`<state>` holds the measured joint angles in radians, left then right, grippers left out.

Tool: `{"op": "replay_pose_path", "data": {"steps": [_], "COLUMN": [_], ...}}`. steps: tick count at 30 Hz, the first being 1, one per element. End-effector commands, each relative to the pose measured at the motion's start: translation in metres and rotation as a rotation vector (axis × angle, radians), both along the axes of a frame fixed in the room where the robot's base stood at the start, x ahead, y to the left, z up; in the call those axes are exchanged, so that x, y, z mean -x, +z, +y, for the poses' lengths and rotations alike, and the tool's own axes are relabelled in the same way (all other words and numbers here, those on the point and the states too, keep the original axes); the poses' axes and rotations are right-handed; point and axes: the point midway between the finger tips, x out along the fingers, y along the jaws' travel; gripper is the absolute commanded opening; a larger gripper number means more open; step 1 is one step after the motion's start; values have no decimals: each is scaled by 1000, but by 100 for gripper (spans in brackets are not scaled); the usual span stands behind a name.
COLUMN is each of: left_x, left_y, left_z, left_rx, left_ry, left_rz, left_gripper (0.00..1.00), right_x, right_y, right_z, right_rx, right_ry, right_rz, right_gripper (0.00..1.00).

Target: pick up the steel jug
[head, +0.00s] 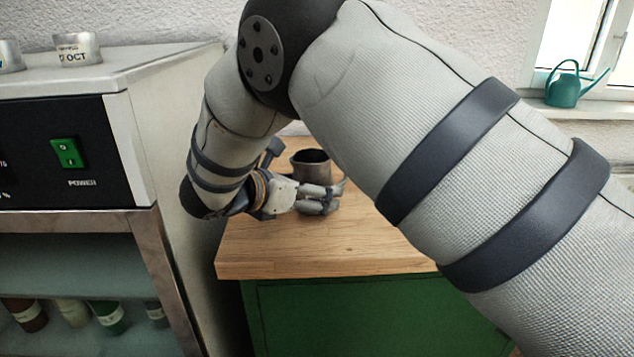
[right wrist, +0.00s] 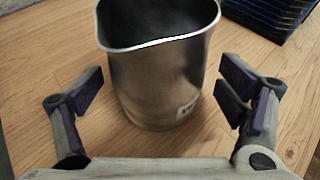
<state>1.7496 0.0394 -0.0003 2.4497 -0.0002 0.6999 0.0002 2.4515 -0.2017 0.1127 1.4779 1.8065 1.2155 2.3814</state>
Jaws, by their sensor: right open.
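The steel jug (head: 312,168) stands upright on the wooden top of a green cabinet, partly behind my right gripper in the head view. In the right wrist view the steel jug (right wrist: 160,75) is open-topped, with a small label low on its side. My right gripper (head: 318,198) is at the near side of the jug. In the right wrist view my right gripper (right wrist: 165,95) is open, with one finger on each side of the jug and visible gaps to it. My left gripper is not in view.
The wooden top (head: 300,245) is clear in front of the jug. A dark ribbed object (right wrist: 275,12) stands beyond the jug at the right. A metal cabinet with a power switch (head: 67,152) stands to the left. A teal watering can (head: 563,90) sits on the windowsill.

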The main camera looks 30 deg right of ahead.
Motion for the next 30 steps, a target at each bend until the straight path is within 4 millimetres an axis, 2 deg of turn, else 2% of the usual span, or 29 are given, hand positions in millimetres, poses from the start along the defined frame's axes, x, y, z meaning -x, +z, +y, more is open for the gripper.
{"op": "replay_pose_path", "data": {"steps": [3,9,11,18,30], "left_x": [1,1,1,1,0], "left_y": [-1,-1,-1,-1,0], "left_z": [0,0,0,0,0], "left_rx": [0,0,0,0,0], "left_ry": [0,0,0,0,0], "left_rz": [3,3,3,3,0], "left_gripper": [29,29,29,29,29], "right_x": [-3,-4,-4,-4,-4], "right_y": [-6,-6,-6,-6,2], "right_z": [-11,-12,-12,-12,-12], "right_rx": [0,0,0,0,2], "right_ry": [0,0,0,0,1], "right_rz": [2,1,1,1,-2], "right_gripper": [88,88,77,25,24]}}
